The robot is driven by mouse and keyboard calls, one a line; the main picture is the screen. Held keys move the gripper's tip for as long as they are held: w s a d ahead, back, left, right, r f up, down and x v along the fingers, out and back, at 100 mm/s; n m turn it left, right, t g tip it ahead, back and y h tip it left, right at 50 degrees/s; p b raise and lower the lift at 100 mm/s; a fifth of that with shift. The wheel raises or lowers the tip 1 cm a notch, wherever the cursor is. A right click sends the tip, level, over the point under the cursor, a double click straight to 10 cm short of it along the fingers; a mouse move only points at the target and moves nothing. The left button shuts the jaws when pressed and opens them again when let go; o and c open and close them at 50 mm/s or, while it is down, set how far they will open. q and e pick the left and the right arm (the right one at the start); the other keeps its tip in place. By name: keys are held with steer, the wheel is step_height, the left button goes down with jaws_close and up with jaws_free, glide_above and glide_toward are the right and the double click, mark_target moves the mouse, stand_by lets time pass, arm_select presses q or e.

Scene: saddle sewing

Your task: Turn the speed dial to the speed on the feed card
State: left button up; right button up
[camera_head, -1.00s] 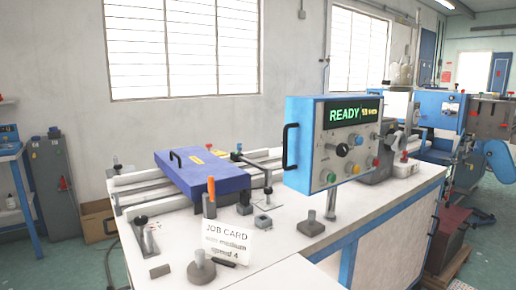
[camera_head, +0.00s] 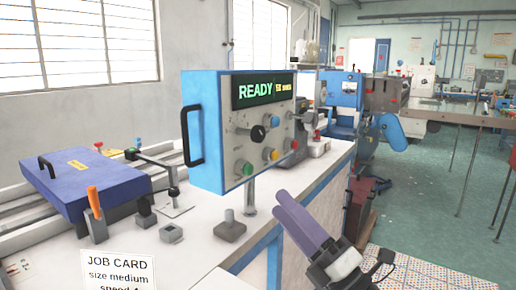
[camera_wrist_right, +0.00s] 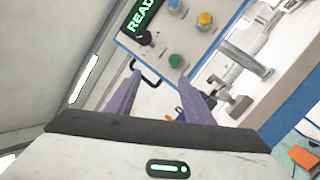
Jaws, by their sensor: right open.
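The blue control panel (camera_head: 205,125) stands on a post on the white bench. Its display (camera_head: 263,90) reads READY in green with smaller yellow text. A black dial (camera_head: 258,133) is on its grey face; the dial's setting is too small to read. The dial also shows in the right wrist view (camera_wrist_right: 144,38). The job card (camera_head: 117,268) stands at the lower left and reads size medium, speed 4, its bottom cut off. My right gripper (camera_head: 283,205), with purple fingers, is open and empty, below and right of the panel. My left gripper is not in view.
Blue, yellow, green and red knobs or buttons surround the dial; a green button (camera_head: 248,169) is at the lower left. A black handle (camera_head: 191,135) juts from the panel's left side. A blue clamp plate (camera_head: 80,180) and an orange-handled tool (camera_head: 94,201) are on the bench.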

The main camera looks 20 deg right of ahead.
steer(key=a+r+n+g+y+b, duration=0.1)
steer(key=a+r+n+g+y, duration=0.2)
steer(key=n, duration=0.6)
steer(key=r+n+g+y, duration=0.4)
steer(key=r+n, duration=0.2)
steer(key=n, duration=0.3)
steer(key=n+h+b, duration=0.1)
steer(key=n+h, duration=0.5)
steer(key=n, duration=0.2)
glide_toward(262, 135)
steer(key=w, duration=0.1)
steer(key=x, duration=0.9)
steer(key=shift+s+a+r+p, duration=0.1)
steer(key=shift+s+a+p, duration=0.1)
steer(key=shift+p, duration=0.2)
steer(key=shift+w+a, duration=0.35)
steer(key=shift+w, duration=0.15)
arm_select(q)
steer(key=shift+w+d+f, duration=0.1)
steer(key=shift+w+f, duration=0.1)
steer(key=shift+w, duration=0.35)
arm_select(e)
steer(key=c, duration=1)
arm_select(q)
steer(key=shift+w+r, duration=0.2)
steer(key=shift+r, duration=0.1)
